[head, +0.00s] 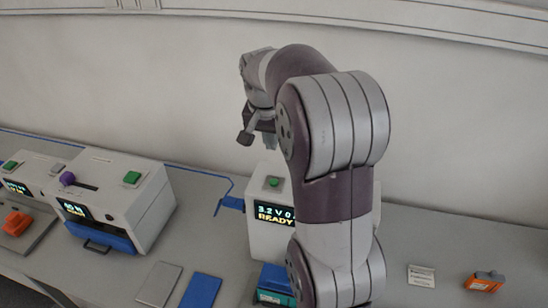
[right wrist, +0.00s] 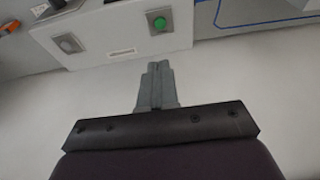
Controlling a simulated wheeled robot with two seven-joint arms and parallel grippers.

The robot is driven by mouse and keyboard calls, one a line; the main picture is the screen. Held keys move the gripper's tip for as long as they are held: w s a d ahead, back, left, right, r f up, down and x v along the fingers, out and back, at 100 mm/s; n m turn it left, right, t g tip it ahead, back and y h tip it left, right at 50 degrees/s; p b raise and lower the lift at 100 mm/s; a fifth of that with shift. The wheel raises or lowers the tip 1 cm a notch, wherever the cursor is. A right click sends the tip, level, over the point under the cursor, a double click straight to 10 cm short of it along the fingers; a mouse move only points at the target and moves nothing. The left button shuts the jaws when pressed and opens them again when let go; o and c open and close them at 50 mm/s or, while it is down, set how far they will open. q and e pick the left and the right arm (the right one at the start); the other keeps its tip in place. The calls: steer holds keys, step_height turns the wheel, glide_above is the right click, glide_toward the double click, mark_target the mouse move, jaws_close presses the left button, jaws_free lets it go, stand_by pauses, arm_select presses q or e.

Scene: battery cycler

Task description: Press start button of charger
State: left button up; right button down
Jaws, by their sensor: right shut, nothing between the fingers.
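The charger (head: 264,228), a white box in the middle of the head view, has a lit display (head: 274,213) reading "3.2 V" and "READY". A green button (head: 273,183) on a grey plate sits on its top. My right gripper (head: 270,142) is above the charger, shut and empty. In the right wrist view the shut fingertips (right wrist: 155,67) point toward the green button (right wrist: 160,23), with a visible gap. A grey button (right wrist: 68,43) also shows there. My right arm hides the charger's right part in the head view. My left gripper is out of view.
A second white box (head: 150,209) with a green button, purple knob and blue front stands at left, with another unit (head: 35,174) beyond it. Grey and blue flat plates (head: 201,291) lie in front. An orange item (head: 484,282) lies at right. A wall stands behind.

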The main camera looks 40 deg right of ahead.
steer(key=shift+w+a+f, duration=0.1)
steer(key=shift+f, duration=0.05)
steer(key=b, duration=0.5)
glide_toward(274, 181)
steer(key=p+x, duration=0.3)
steer(key=x, duration=0.2)
steer(key=shift+w+f, duration=0.1)
steer(key=shift+f, duration=0.6)
